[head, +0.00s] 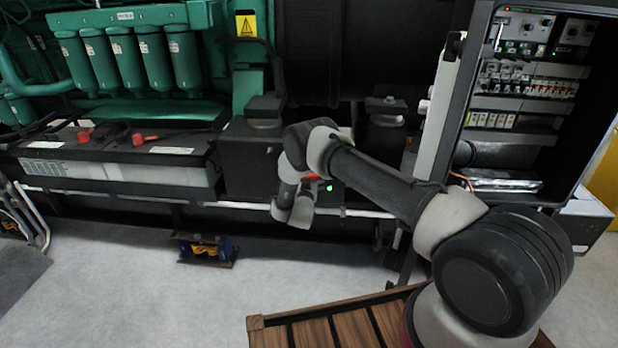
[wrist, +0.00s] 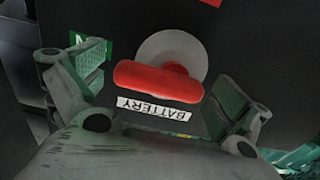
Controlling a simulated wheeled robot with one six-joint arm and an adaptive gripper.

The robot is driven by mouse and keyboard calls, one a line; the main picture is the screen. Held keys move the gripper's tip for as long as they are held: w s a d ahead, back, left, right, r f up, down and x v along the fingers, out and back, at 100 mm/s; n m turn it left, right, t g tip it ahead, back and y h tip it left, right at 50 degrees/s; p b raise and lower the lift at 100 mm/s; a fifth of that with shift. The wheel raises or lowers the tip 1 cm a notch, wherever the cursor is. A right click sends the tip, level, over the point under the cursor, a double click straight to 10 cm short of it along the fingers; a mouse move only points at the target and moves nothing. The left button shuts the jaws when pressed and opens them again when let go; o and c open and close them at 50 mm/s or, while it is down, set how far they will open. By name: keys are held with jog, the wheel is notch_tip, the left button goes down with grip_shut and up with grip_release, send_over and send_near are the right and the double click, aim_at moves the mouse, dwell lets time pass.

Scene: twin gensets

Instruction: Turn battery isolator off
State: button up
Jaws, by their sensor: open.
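The battery isolator (wrist: 158,82) is a red bar handle on a round grey disc, on a dark panel, in the wrist view. A white label reading BATTERY (wrist: 154,108) sits beside the handle, upside down in this view. My gripper (wrist: 165,85) is open, with one finger on each side of the handle. The handle lies crosswise between the fingers; I cannot tell whether either finger touches it. In the head view a small red part of the isolator (head: 309,178) shows behind my arm; the rest is hidden, and my gripper there is mostly hidden by my wrist.
A green light (head: 328,187) glows on the box beside the isolator. Batteries (head: 120,172) stand in a tray at left, below green filters (head: 120,55). An open electrical cabinet (head: 545,100) stands at right. A slatted wooden surface (head: 330,325) is in front; grey floor lies between.

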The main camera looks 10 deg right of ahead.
jog(key=shift+c, duration=0.2)
jog(key=c, duration=1)
jog(key=shift+o, duration=0.2)
jog(key=shift+m, duration=0.3)
jog(key=m, duration=0.3)
jog(key=shift+f+m, duration=0.3)
jog(key=m, duration=0.4)
jog(key=shift+a+f+m, duration=0.1)
jog(key=shift+f+m, duration=0.1)
jog(key=shift+m, duration=0.1)
jog(key=m, duration=0.4)
jog(key=shift+w+a+f+m, duration=0.1)
jog(key=shift+a+f+m, duration=0.1)
jog(key=shift+m, duration=0.1)
jog(key=shift+a+f+m, duration=0.1)
jog(key=shift+m, duration=1)
jog(key=shift+a+f+m, duration=0.1)
jog(key=shift+m, duration=1)
